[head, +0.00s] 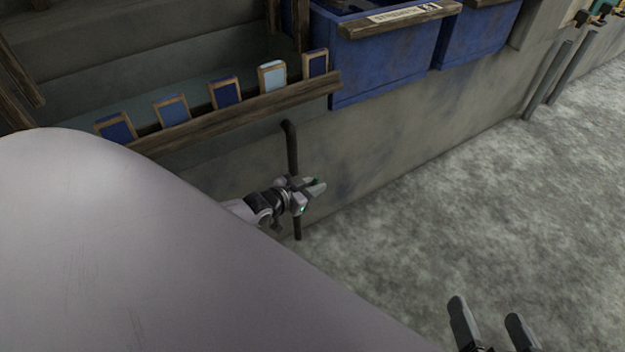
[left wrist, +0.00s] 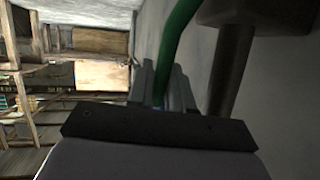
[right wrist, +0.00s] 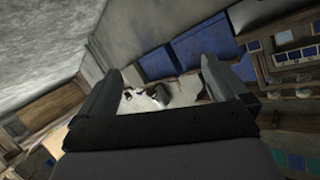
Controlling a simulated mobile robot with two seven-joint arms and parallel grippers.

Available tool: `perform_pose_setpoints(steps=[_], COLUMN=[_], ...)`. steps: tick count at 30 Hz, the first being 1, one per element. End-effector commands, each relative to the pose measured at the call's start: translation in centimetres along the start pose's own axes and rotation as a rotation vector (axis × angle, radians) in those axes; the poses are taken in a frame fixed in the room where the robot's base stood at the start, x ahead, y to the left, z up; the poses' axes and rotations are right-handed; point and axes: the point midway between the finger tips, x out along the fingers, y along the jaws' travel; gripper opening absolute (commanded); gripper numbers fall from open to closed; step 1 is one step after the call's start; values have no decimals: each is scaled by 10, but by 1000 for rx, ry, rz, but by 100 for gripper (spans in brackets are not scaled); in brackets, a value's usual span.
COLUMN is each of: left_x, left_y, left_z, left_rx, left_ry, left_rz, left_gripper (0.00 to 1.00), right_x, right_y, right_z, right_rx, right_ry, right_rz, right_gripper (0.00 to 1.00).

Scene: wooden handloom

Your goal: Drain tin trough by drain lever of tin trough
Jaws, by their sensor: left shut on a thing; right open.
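A green curved lever (left wrist: 178,45), which looks like the drain lever, runs between the fingers of my left gripper (left wrist: 163,85). In the head view my left gripper (head: 312,188) is shut on the lever (head: 315,181), beside a dark upright pipe (head: 292,150) on the grey wall. The fingers hide most of the lever there. The pipe also shows as a thick dark shape in the left wrist view (left wrist: 230,70). I cannot tell surely which surface is the tin trough. My right gripper (head: 488,330) is open and empty over the floor, and its fingers are apart in the right wrist view (right wrist: 160,80).
A wooden rail (head: 240,112) with several blue-faced tiles runs above the pipe. Blue bins (head: 380,60) stand beyond it, one with a label. Grey posts (head: 548,80) lean at the upper right. The grey floor (head: 480,200) at right is clear.

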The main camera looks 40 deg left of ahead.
Motion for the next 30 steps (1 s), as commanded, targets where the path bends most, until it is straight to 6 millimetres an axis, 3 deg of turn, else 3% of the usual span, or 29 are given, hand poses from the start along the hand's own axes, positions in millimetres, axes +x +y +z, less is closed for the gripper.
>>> perform_pose_setpoints(steps=[2,3,4,16,21,24,30], left_x=[0,0,0,-8,-30,-45,-66], left_y=[0,0,0,0,0,0,0], left_z=[1,1,1,-1,-3,-2,-1], left_rx=[0,0,0,0,-1,-1,0], left_ry=[-2,-2,-2,0,-2,-3,-1], left_rz=[0,0,0,1,1,1,1], left_gripper=[0,30,36,36,36,36,36], right_x=[0,0,0,-2,-7,-14,-22], right_y=[0,0,0,-1,0,11,17], right_z=[0,0,0,-6,-16,-5,-7], right_rx=[-1,-1,-1,-9,-35,-59,-106], right_ry=[1,1,1,1,-6,-44,-56], right_rz=[0,0,0,5,31,81,121], right_gripper=[100,100,100,100,100,100,100])
